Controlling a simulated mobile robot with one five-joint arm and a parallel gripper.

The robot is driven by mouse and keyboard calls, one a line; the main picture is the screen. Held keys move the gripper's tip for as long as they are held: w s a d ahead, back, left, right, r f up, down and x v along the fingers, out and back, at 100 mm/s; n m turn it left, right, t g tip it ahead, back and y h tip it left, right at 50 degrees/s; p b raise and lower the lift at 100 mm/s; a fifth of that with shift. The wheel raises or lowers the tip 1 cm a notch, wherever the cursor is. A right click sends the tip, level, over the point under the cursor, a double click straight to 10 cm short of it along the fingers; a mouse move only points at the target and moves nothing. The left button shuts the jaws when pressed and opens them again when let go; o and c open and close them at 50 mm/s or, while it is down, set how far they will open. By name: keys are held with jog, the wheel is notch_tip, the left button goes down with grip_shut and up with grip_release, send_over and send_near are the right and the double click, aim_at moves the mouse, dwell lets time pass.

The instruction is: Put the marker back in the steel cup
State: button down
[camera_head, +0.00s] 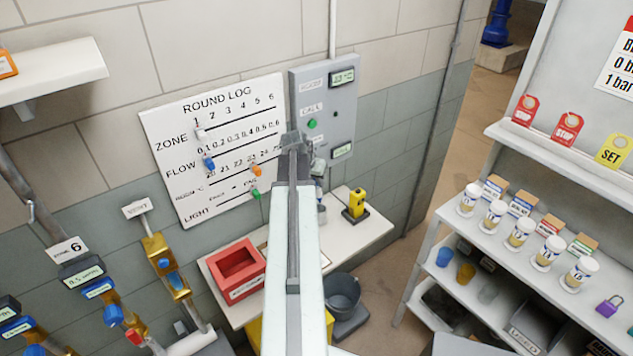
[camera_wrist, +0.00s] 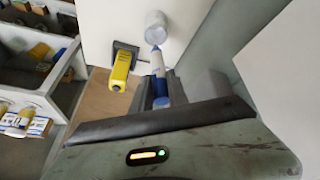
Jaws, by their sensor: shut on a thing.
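My gripper (camera_wrist: 162,92) is shut on a white-and-blue marker (camera_wrist: 158,68) in the wrist view. The marker's far end points at the steel cup (camera_wrist: 156,20), a small pale grey cup standing on the white table. The marker's end appears close to the cup's lower edge in the picture; I cannot tell whether they touch. In the head view my gripper (camera_head: 308,152) is in front of the wall panel, above the table. The cup (camera_head: 322,214) shows only partly beside my arm, and the marker is mostly hidden there.
A yellow device (camera_head: 355,204) stands on a dark base beside the cup. A red tray (camera_head: 238,268) sits at the table's left (camera_head: 365,238). The round log board (camera_head: 215,150) and grey panel (camera_head: 328,110) are on the wall behind. A shelf (camera_head: 500,248) stands right.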

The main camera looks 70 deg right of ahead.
jog(key=shift+f+b, duration=2.85)
jog(key=shift+f, duration=0.35)
jog(key=c, duration=1.2)
grip_release()
jog(key=shift+r, duration=0.1)
jog(key=p+v, duration=0.7)
jog(key=shift+a+r, duration=0.2)
jog(key=shift+r, duration=0.1)
